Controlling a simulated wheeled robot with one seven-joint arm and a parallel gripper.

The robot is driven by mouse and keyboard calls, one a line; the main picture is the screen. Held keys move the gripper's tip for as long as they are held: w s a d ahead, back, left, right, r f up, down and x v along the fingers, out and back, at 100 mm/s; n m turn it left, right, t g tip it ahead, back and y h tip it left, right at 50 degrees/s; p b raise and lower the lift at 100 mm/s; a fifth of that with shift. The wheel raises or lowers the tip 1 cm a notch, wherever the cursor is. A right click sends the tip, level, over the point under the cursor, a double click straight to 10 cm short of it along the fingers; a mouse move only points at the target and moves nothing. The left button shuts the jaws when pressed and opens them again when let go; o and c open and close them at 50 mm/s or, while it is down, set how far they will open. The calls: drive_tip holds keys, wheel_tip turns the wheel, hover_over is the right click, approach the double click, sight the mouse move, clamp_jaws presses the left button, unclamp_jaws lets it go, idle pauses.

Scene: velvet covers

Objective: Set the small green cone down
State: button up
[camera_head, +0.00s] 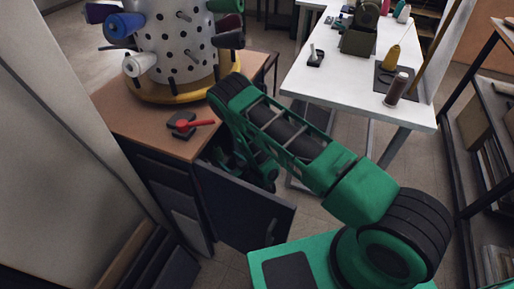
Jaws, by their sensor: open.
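My gripper (236,166) hangs down beside the right edge of the brown cabinet top, partly hidden by my own green arm. Its jaws are open, and I see no cone between them. A dark green cone (224,5) sits on the upper right of the white perforated drum (176,42), cut by the top edge. I cannot tell which of these is the small green cone.
The brown cabinet top (133,118) carries the drum and a dark block with a red-handled thing (190,124). A dark cabinet door (243,205) stands open below. Shelves are at right.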

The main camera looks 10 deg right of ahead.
drive_tip(key=w+d+r+m+g+h, duration=0.1)
drive_tip(key=w+d+r+g+h, duration=0.15)
drive_tip(key=d+r, duration=0.45)
drive_tip(key=w+d+r+g+h, duration=0.1)
drive_tip(key=w+d+r, duration=0.3)
drive_tip(key=r, duration=0.5)
drive_tip(key=s+d+r+m+g+h, duration=0.1)
drive_tip(key=s+d+r+m, duration=0.1)
drive_tip(key=s+d+r, duration=0.4)
drive_tip(key=s+d+r+m+g+h, duration=0.1)
drive_tip(key=s+d+r+g+h, duration=0.1)
drive_tip(key=d+r, duration=0.65)
drive_tip(key=s+d+r+m+g, duration=0.2)
drive_tip(key=s+d+r, duration=0.3)
drive_tip(key=s, duration=0.5)
drive_tip(key=s+d+r+m+g, duration=0.2)
drive_tip(key=s+d+r, duration=0.3)
drive_tip(key=s, duration=0.5)
drive_tip(key=s+r+m+g, duration=0.1)
drive_tip(key=s+r, duration=0.1)
drive_tip(key=s, duration=0.8)
drive_tip(key=s+r+m+g, duration=0.2)
drive_tip(key=s, duration=0.8)
drive_tip(key=shift+s+a+r+y, duration=0.2)
drive_tip(key=shift+a+r+y, duration=0.05)
drive_tip(key=shift+r+y, duration=0.15)
